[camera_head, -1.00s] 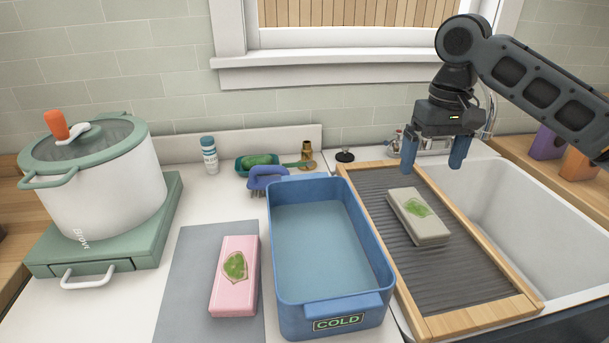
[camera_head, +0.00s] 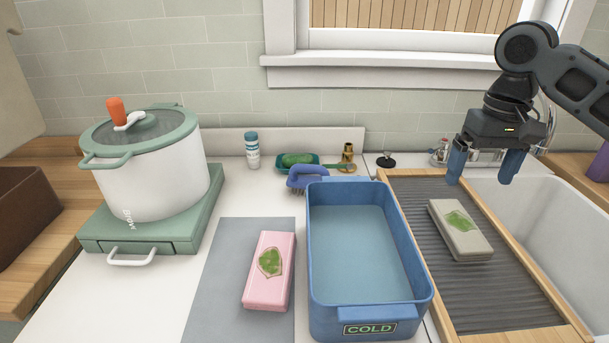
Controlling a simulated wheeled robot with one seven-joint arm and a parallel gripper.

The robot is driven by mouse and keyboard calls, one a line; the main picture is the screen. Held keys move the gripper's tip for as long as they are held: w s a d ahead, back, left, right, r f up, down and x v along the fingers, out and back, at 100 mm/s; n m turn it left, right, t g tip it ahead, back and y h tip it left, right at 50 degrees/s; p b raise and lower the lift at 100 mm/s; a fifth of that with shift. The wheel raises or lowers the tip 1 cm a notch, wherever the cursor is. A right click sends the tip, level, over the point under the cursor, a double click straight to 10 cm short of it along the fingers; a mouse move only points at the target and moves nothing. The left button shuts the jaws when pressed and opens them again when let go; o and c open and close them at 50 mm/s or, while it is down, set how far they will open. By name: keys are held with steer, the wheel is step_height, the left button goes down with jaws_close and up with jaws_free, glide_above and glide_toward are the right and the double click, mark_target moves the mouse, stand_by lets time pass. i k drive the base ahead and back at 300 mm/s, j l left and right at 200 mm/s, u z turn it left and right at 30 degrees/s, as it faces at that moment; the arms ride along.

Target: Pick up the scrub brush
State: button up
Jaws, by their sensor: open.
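The scrub brush (camera_head: 308,178) has a blue-purple handle and lies on the white counter, just behind the back left corner of the blue COLD basin. Its lower part is partly hidden by the basin rim. My gripper (camera_head: 483,170) is open and empty, with two blue fingers pointing down. It hangs above the far part of the ribbed drying board, well to the right of the brush and apart from it.
The blue basin (camera_head: 319,268) holds water. A green dish (camera_head: 313,168), a bottle (camera_head: 252,152) and a pot (camera_head: 150,175) stand around.

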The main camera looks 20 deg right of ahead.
mark_target(294, 180)
steer(key=i+j+z, duration=0.15)
steer(key=j+z, duration=0.55)
steer(key=j, duration=0.25)
steer(key=j+z, duration=0.35)
steer(key=j, duration=0.2)
steer(key=i, duration=0.05)
